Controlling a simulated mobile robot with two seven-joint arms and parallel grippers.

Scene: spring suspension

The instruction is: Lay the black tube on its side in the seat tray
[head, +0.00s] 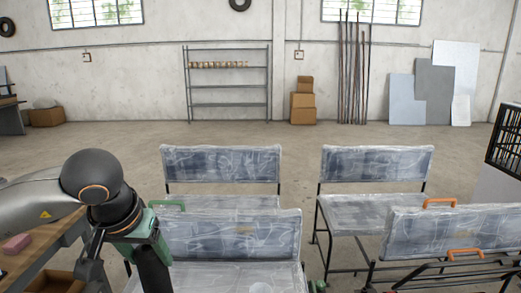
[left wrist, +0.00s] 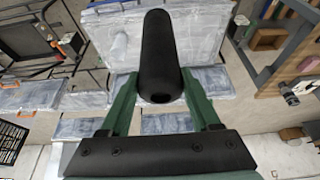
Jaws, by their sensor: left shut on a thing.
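My left gripper (head: 148,240) hangs at the lower left in the head view, its green fingers shut on a black tube (head: 153,273). The tube points down and its lower end is cut off by the frame edge. In the left wrist view the tube (left wrist: 158,45) is between the green fingers (left wrist: 160,105), with its hollow near end facing the camera. Beside the tube is the pale, plastic-wrapped seat tray (head: 235,278) of the nearest left chair; a wrapped surface (left wrist: 208,25) also lies behind the tube in the left wrist view. My right gripper is not seen.
A wrapped backrest (head: 245,235) rises at the tray's far side. Other wrapped chairs stand behind (head: 222,165) and to the right (head: 445,230), some with orange handles. A wooden bench (head: 40,255) with a pink block (head: 17,243) is at left. Open floor lies beyond the chairs.

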